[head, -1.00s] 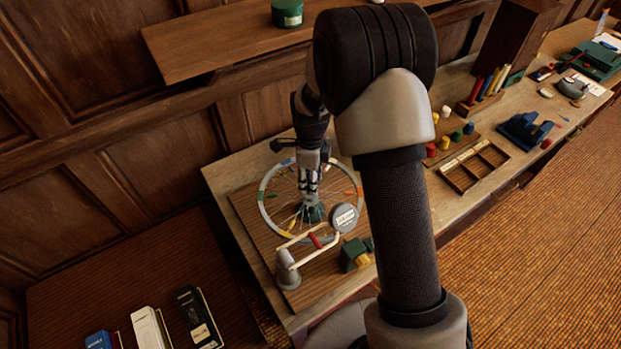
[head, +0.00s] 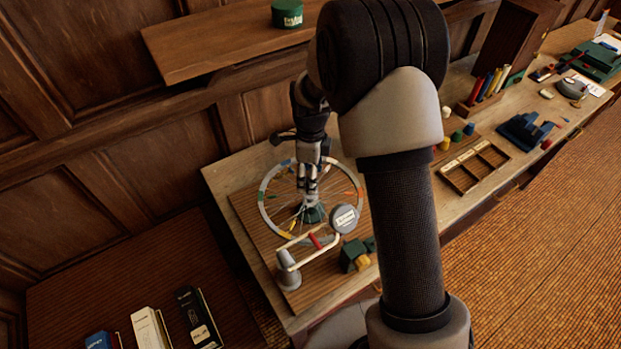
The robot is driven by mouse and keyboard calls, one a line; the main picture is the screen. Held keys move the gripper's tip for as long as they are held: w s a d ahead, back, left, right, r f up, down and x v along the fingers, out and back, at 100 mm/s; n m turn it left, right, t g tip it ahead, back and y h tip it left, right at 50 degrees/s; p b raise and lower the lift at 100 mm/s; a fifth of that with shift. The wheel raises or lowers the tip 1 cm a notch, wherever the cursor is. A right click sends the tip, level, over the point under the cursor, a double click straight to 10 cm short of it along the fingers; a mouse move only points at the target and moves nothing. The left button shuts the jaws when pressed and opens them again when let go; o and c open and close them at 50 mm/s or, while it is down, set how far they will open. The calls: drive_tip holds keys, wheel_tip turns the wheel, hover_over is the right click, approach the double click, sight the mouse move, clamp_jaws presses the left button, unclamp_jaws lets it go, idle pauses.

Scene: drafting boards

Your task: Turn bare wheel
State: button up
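The bare wheel (head: 264,208) has a pale rim with coloured patches and thin spokes. It lies over a brown ribbed mat (head: 243,207) at the left end of the bench. My gripper (head: 309,196) points down above the wheel's middle, inside the rim. Its fingers are small here, and I cannot tell whether they are open or touch the hub or spokes. A dark green piece (head: 314,214) shows at the hub just below the fingers.
A cream-framed tool with a red part (head: 316,241) and a round grey dial (head: 344,218) stands at the wheel's front edge. Green and yellow blocks (head: 354,255) sit beside it. A wooden shelf (head: 230,45) with a green tin (head: 287,13) is behind. A divided tray (head: 472,167) lies right.

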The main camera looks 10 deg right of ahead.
wheel_tip(320, 180, up, 10)
drive_tip(key=shift+f, duration=0.15)
idle(0.4)
drive_tip(key=s+r+n+t+b, duration=0.2)
drive_tip(key=s+r+n+b, duration=0.5)
drive_tip(key=s+n, duration=0.6)
drive_tip(key=s+f+n+t+b, duration=0.2)
drive_tip(key=s+n, duration=0.8)
drive_tip(key=s, duration=0.5)
drive_tip(key=shift+f+t+b, duration=0.3)
drive_tip(key=shift+f+b, duration=0.3)
drive_tip(key=shift+b, duration=0.05)
drive_tip(key=shift+d, duration=0.15)
idle(0.5)
